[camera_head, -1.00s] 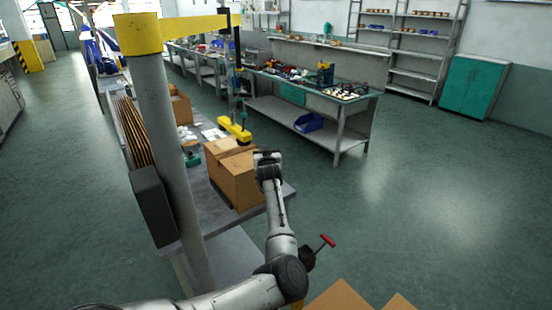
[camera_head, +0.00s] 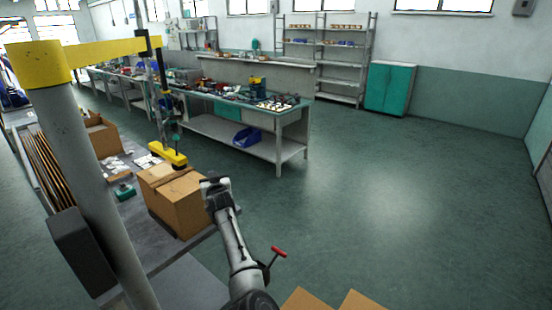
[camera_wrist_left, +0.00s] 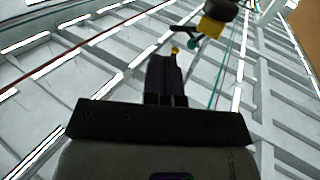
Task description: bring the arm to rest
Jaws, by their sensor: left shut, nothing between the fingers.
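My left arm rises from the bottom of the head view, and its wrist end with the left gripper (camera_head: 215,184) is at the right side of a closed cardboard box (camera_head: 178,202). I cannot tell in that view whether it touches the box. In the left wrist view the left gripper's dark fingers (camera_wrist_left: 165,60) are together, with nothing between them. That view looks up at the roof beams. My right gripper is not in view.
The box stands on a grey table (camera_head: 150,255) beside a thick post (camera_head: 85,180) with a yellow top arm (camera_head: 95,55). A red handle (camera_head: 279,252) is right of my arm. Cardboard flaps (camera_head: 305,299) show at the bottom. A workbench (camera_head: 245,112) stands behind; the floor right is clear.

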